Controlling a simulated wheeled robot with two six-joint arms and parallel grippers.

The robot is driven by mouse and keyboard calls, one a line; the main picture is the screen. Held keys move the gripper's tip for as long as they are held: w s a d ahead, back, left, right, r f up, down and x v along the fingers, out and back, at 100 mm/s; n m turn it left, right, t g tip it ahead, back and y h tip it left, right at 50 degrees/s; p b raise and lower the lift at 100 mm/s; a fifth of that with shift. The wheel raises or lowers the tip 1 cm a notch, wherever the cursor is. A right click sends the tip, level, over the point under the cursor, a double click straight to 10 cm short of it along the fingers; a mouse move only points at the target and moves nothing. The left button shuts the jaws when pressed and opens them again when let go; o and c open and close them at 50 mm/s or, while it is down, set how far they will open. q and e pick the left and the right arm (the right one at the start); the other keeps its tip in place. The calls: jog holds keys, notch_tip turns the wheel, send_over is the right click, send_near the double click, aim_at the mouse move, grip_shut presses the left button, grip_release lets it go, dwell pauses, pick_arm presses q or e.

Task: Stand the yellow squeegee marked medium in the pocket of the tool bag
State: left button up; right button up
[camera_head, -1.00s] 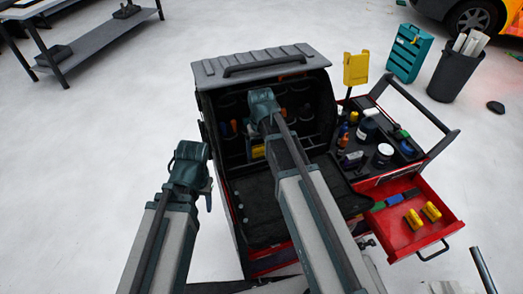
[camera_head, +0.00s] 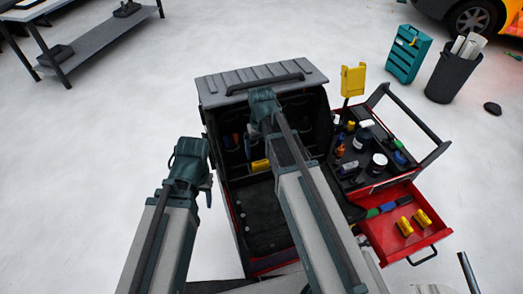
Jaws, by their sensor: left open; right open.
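The tool bag (camera_head: 222,88) stands open in the middle of the head view, black inside with pockets along its back wall. A yellow piece (camera_head: 260,165) shows low at the pockets; its marking is too small to read. Two more yellow tools (camera_head: 405,226) (camera_head: 423,217) lie in the red drawer at right; I cannot tell which yellow thing is the medium squeegee. My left gripper (camera_head: 208,190) is open at the bag's left side, apart from the pockets. My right gripper (camera_head: 262,122) is over the bag's opening, its fingers mostly hidden behind its own wrist; no held object shows.
A black tray of bottles and jars (camera_head: 345,185) sits above the open red drawer (camera_head: 385,248). A yellow holder (camera_head: 353,78) rises behind it, and a black handle (camera_head: 420,115) borders it. A teal case (camera_head: 408,55) and a bin (camera_head: 452,78) stand farther back.

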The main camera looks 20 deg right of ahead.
pick_arm(q)
notch_tip(320, 180, up, 7)
jog(key=p, duration=0.6)
pick_arm(e)
notch_tip(320, 180, up, 7)
pick_arm(q)
notch_tip(320, 180, down, 6)
jog(key=b, duration=0.5)
jog(key=shift+r+b, duration=0.25)
jog(key=shift+b, duration=0.15)
pick_arm(e)
jog(key=s+a+f+n+h, duration=0.1)
jog(key=s+a+f+n, duration=0.2)
jog(key=s+a, duration=0.7)
jog(key=s+f, duration=0.2)
jog(key=s, duration=0.1)
jog(key=shift+s+a+f, duration=0.2)
jog(key=shift+s+f, duration=0.05)
jog(key=shift+s, duration=0.15)
jog(key=shift+s, duration=0.1)
jog(key=shift+s, duration=0.25)
